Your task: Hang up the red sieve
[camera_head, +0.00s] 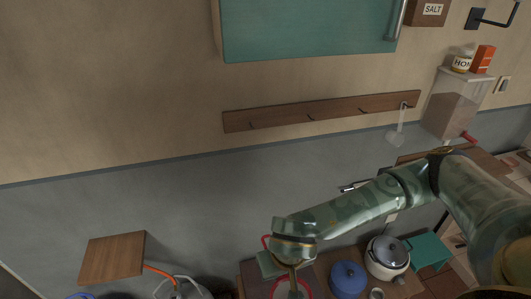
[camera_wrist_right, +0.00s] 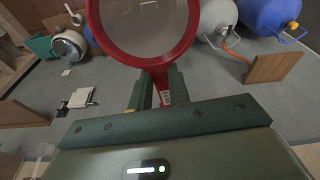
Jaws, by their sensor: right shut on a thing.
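The red sieve (camera_wrist_right: 185,50) fills the top of the right wrist view, with its round red rim around a pale mesh. My right gripper (camera_wrist_right: 158,88) is shut on its handle. In the head view part of the red rim (camera_head: 308,287) shows at the bottom edge, below my right gripper (camera_head: 291,263); the rest is cut off. The wooden hook rail (camera_head: 320,109) is on the wall, well above the gripper. It has several dark hooks; a pale utensil (camera_head: 398,130) hangs from the rightmost, and the others look bare. My left gripper is not in view.
A teal cabinet (camera_head: 305,28) is above the rail. A clear container (camera_head: 452,105) stands right of it. Below are a blue pot (camera_head: 348,278), a white cooker (camera_head: 388,258) and a green box (camera_head: 428,250). A wooden board (camera_head: 112,258) is at lower left. The wall below the rail is clear.

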